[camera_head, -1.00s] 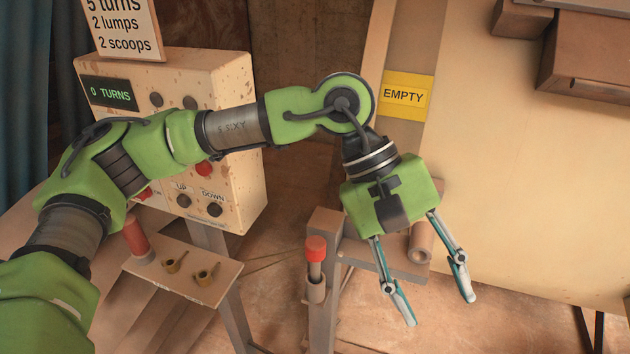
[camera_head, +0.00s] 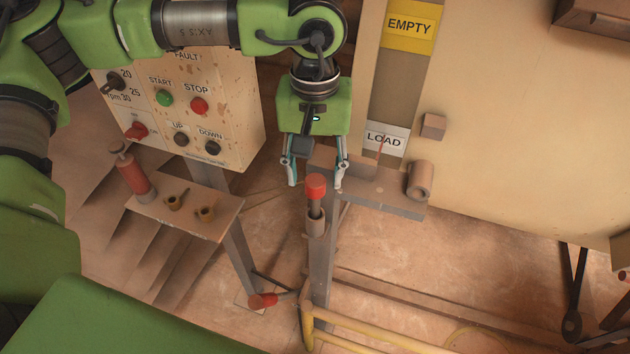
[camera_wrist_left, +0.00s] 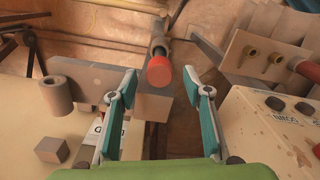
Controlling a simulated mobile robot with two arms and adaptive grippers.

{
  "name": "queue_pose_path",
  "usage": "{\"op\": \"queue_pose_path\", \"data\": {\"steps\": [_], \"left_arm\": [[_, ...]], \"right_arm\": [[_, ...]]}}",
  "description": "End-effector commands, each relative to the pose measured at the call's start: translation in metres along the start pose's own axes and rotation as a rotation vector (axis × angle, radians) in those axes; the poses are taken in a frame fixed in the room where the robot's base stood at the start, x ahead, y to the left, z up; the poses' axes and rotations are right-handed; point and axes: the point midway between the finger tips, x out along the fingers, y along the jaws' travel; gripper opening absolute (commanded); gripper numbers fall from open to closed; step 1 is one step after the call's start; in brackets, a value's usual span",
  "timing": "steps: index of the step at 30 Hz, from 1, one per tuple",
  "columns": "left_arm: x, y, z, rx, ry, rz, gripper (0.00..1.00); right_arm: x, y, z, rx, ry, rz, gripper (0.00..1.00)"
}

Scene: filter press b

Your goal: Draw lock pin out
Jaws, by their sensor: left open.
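The lock pin (camera_head: 316,190) has a red cap and a dark shaft. It stands upright in a brown sleeve (camera_head: 315,224) on a post beside the drum. My left gripper (camera_head: 316,184) is open, and in the head view its two fingers appear on either side of the red cap. In the left wrist view the red cap (camera_wrist_left: 159,71) lies beyond and between the open fingertips (camera_wrist_left: 163,88), with no contact visible. Part of the pin's shaft is hidden in the sleeve. My right gripper is not in view.
A control panel (camera_head: 232,105) with buttons stands left of the gripper. A small shelf (camera_head: 215,227) holds a red cylinder (camera_head: 134,174) and two scoops. A bracket (camera_head: 385,197) with a short tube (camera_head: 420,180) is at the right, by the large drum (camera_head: 520,130). A yellow rail (camera_head: 375,345) runs low in front.

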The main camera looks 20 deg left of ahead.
Motion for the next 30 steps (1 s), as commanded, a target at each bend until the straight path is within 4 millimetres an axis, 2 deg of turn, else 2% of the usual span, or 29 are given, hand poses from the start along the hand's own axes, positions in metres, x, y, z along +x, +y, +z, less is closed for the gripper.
{"op": "queue_pose_path", "data": {"steps": [3,9,14,21,22,24,27,30], "left_arm": [[0.019,0.000,0.001,0.001,-0.003,-0.002,0.45],[0.043,0.001,0.000,0.000,-0.001,0.000,0.45],[0.051,0.001,0.000,0.000,0.000,0.001,0.45],[0.052,0.001,0.000,0.000,0.000,0.001,0.45],[0.052,0.001,0.000,0.000,0.000,0.001,0.40],[0.052,0.001,0.000,0.000,0.000,0.001,0.22],[0.052,0.001,0.000,0.000,0.000,0.001,0.00],[0.051,0.001,0.000,0.000,0.001,0.002,0.00]], "right_arm": [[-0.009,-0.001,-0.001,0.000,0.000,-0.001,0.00],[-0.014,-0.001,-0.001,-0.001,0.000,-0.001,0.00],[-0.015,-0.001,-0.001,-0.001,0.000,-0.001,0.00],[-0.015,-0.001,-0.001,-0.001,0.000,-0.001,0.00],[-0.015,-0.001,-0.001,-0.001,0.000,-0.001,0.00],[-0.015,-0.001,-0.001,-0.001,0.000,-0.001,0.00],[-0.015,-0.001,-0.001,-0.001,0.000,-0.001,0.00],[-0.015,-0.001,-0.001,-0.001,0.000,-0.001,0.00]]}}
